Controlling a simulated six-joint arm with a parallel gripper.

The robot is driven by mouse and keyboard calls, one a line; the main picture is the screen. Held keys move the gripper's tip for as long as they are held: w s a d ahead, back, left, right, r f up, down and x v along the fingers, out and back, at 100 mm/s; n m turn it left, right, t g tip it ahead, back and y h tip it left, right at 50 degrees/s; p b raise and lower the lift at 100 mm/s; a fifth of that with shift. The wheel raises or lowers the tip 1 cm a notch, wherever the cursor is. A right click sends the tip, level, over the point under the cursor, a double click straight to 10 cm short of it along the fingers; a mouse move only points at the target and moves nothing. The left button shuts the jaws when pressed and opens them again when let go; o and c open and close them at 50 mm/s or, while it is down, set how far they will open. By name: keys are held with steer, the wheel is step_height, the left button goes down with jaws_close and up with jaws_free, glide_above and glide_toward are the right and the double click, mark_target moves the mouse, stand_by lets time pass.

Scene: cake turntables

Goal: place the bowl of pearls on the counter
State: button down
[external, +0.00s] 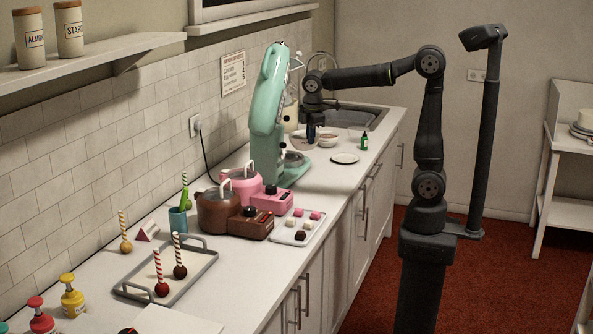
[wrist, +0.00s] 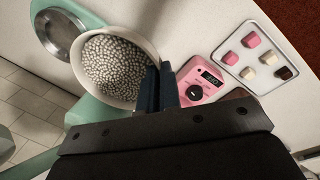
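The bowl of pearls (wrist: 115,72) is white and full of small silver pearls; it fills the upper left of the wrist view. My gripper (wrist: 158,85) has its two dark fingers close together at the bowl's right rim, pinching it. Whether the bowl is clear of the counter is hard to tell there.
The green stand mixer (external: 267,110) stands just left. Pink (external: 271,199) and brown (external: 250,224) melting pots and a sweets tray (external: 298,227) are nearer.

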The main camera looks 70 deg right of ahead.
steer(key=s+d+f+m, duration=0.15)
steer(key=s+d, duration=0.25)
steer(key=d, duration=0.5)
steer(key=s+d+f, duration=0.3)
steer(key=s+d, duration=0.2)
steer(key=d, duration=0.4)
steer(key=s+d+f+m, duration=0.15)
steer(key=s+d, duration=0.25)
steer(key=d, duration=0.5)
steer(key=shift+n, duration=0.5)
steer(key=shift+w+a+f, duration=1)
steer(key=shift+w+f, duration=0.6)
steer(key=shift+f, duration=0.3)
steer(key=shift+w+a+f, duration=1)
steer(key=shift+w+f, duration=0.6)
steer(key=shift+f, duration=0.3)
steer(key=shift+w+a+f, duration=1)
steer(key=shift+w+f, duration=0.6)
steer(key=shift+f, duration=0.3)
steer(key=shift+f, duration=0.15)
steer(key=c, duration=1.6)
jaws_free()
steer(key=shift+c, duration=0.2)
